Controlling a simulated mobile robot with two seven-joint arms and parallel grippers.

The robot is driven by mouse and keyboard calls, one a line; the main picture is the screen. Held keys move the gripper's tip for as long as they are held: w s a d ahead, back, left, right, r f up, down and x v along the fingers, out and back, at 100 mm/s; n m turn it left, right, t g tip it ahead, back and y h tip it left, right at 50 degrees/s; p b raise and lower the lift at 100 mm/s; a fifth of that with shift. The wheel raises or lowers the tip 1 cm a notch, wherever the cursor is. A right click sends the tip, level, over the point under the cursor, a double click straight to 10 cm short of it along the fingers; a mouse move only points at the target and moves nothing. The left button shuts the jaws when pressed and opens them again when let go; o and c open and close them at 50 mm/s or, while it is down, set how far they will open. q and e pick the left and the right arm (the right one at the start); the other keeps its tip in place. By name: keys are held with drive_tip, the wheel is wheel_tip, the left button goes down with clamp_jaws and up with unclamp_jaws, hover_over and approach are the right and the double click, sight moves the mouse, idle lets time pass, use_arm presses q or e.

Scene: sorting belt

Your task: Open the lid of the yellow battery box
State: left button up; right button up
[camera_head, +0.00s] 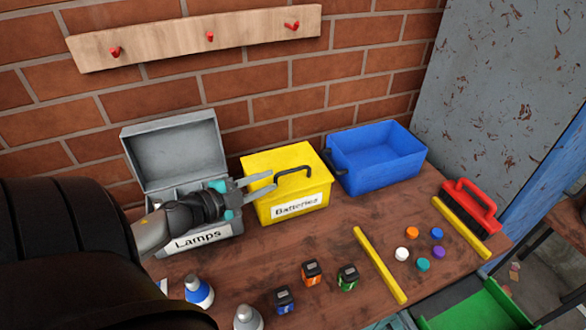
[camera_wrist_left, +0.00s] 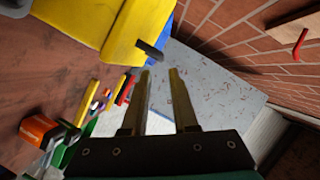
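The yellow battery box (camera_head: 268,203), labelled "Batteries", stands against the brick wall with its lid (camera_head: 285,158) shut. A dark handle (camera_head: 293,170) stands up on the lid; it also shows in the left wrist view (camera_wrist_left: 149,50). My left gripper (camera_head: 275,182) comes in from the left, with its fingertips at the left part of the box, close to the handle. In the left wrist view its two fingers (camera_wrist_left: 161,72) are apart with nothing between them, and the handle is just beyond the left fingertip. Contact cannot be told. My right gripper is not in view.
A grey "Lamps" box (camera_head: 178,150) with its lid up stands left of the yellow box, partly behind my arm. A blue bin (camera_head: 375,160) is close on the right. Small batteries (camera_head: 311,272), bulbs (camera_head: 198,291), yellow bars (camera_head: 380,265) and a red brush (camera_head: 470,205) lie farther forward or right.

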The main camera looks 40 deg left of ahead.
sight(288, 172)
use_arm(q)
drive_tip(key=b+x, duration=0.1)
drive_tip(key=x, duration=0.6)
drive_tip(key=shift+w, duration=0.25)
drive_tip(key=shift+w+f, duration=0.15)
drive_tip(key=shift+w, duration=0.65)
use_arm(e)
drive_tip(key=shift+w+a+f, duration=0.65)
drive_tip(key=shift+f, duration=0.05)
use_arm(q)
drive_tip(key=shift+d, duration=0.1)
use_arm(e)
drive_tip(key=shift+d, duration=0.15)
use_arm(q)
clamp_jaws()
drive_tip(key=shift+f, duration=0.1)
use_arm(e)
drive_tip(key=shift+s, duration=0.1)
